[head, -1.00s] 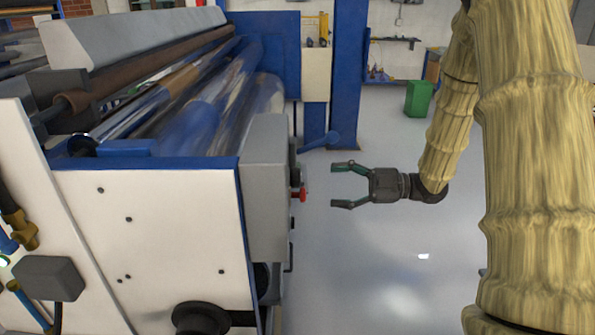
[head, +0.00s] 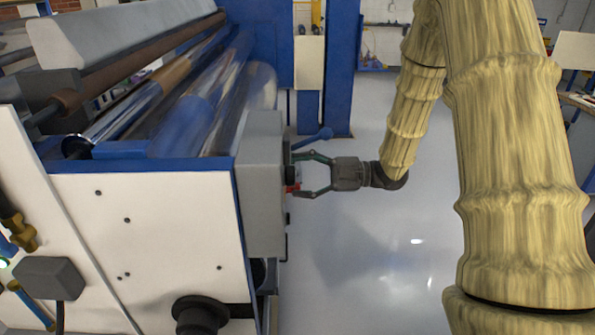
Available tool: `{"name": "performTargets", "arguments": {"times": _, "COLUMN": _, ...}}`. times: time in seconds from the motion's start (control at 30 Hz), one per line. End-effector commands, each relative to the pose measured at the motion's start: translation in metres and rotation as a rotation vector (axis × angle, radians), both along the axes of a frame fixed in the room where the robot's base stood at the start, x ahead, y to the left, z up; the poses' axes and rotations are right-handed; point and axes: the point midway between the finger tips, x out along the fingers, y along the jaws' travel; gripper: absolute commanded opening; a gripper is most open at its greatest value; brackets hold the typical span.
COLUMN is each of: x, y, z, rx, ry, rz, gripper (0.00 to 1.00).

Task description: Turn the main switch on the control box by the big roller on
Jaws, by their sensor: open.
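The grey control box (head: 262,185) is mounted on the end of the big roller (head: 190,110) machine. A red switch (head: 291,187) sticks out from the box's right face, partly hidden by my gripper. My gripper (head: 297,174) is open at the box's right side, pointing left. Its two fingers lie on the far and near sides of the red switch, with the switch between their tips. I cannot tell whether the fingers touch it.
A blue lever (head: 314,138) juts out just beyond my gripper. A blue post (head: 343,70) stands behind. The machine's white side panel (head: 160,235) fills the left. Grey floor (head: 380,265) to the right of the box is clear.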

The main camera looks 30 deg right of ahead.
Motion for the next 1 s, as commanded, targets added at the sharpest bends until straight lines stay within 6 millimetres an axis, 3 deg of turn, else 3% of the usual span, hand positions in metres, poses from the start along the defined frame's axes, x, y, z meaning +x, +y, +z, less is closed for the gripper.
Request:
{"name": "performTargets", "arguments": {"times": 0.43, "x": 0.0037, "y": 0.0079, "z": -0.0006, "rx": 0.000, "ry": 0.001, "rz": -0.001, "gripper": 0.67}}
{"name": "performTargets", "arguments": {"times": 0.7, "x": 0.0037, "y": 0.0078, "z": -0.0005, "rx": 0.000, "ry": 0.001, "rz": 0.000, "gripper": 0.21}}
{"name": "performTargets", "arguments": {"times": 1.0, "x": 0.0037, "y": 0.0077, "z": 0.0003, "rx": 0.012, "ry": 0.025, "rz": 0.000, "gripper": 0.21}}
